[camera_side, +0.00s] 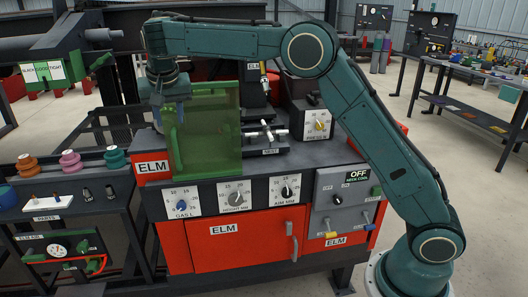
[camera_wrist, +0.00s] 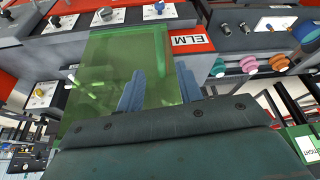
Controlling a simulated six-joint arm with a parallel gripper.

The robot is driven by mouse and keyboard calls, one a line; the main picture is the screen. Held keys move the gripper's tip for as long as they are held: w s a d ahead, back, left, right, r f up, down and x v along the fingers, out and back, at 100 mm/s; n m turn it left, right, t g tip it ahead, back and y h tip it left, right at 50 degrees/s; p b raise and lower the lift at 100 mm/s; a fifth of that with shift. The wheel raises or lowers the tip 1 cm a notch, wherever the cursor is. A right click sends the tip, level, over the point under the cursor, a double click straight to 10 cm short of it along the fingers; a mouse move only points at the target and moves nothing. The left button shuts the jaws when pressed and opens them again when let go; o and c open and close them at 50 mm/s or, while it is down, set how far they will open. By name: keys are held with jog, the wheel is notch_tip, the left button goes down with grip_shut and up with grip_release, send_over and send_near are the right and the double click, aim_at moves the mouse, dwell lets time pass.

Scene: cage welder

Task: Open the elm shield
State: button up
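The elm shield (camera_side: 212,135) is a see-through green panel standing upright at the front of the ELM machine, with a green top edge. A green vertical bar handle (camera_side: 174,148) is at its left side. My gripper (camera_side: 176,112) points down at the shield's upper left, just above the handle. Whether the fingers touch the shield or handle I cannot tell.
The machine's front has dials (camera_side: 236,195) and a grey switch box (camera_side: 345,200) marked OFF. A small vise-like fixture (camera_side: 266,137) sits right of the shield. A parts cart (camera_side: 60,195) with coloured spools stands at the left.

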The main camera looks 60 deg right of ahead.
aim_at(175, 144)
jog(key=shift+w+d+r, duration=0.1)
jog(key=shift+d+r, duration=0.2)
jog(key=shift+f, duration=0.1)
jog(key=x, duration=1.3)
jog(key=shift+w+f, duration=0.15)
jog(key=shift+f, duration=0.15)
grip_shut()
